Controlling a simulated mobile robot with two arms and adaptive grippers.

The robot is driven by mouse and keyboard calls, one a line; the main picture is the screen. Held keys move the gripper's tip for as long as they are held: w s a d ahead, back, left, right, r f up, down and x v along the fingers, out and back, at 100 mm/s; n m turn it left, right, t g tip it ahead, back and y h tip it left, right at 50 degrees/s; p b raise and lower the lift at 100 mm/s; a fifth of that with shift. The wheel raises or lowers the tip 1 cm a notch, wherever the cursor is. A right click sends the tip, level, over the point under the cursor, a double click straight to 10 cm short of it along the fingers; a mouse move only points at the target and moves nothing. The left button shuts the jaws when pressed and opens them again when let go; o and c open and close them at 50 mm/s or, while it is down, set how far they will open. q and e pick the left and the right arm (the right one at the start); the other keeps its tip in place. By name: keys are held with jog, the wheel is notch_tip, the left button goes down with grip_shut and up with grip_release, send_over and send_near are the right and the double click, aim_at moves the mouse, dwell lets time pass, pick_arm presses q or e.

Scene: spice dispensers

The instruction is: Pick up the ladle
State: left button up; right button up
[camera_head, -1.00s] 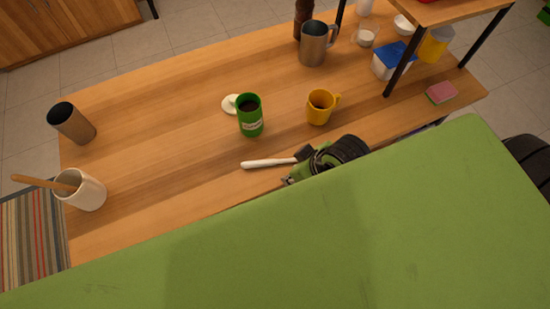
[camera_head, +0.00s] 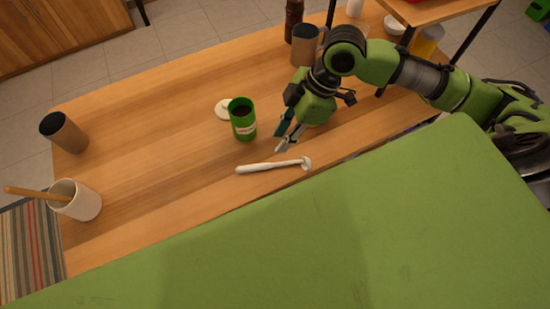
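The ladle (camera_head: 262,168) is white and lies on the wooden table near its front edge, handle to the left and small round head to the right. My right gripper (camera_head: 280,140) is above the table, just up from the ladle's right half in the head view. It does not appear to touch the ladle. Its two fingers point down and left, look apart, and hold nothing. My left gripper is not in view.
A green can (camera_head: 243,120) stands close to the left of my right gripper, with a white lid (camera_head: 222,110) beside it. A white crock (camera_head: 84,201) with a wooden stick and a brown cup (camera_head: 64,133) stand at the left. A metal mug (camera_head: 304,45) is behind.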

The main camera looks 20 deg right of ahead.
send_over(266, 164)
jog(key=d, duration=0.2)
jog(key=f, duration=0.6)
jog(key=shift+s+a+f, duration=0.15)
jog(key=shift+s+f, duration=0.1)
jog(key=shift+s, duration=0.05)
jog(key=x, duration=0.2)
jog(key=d+p+x, duration=0.1)
jog(key=x, duration=0.2)
jog(key=shift+a+f+p, duration=0.1)
jog(key=shift+f+p, duration=0.2)
jog(key=shift+f, duration=0.15)
jog(key=shift+c, duration=0.4)
grip_shut()
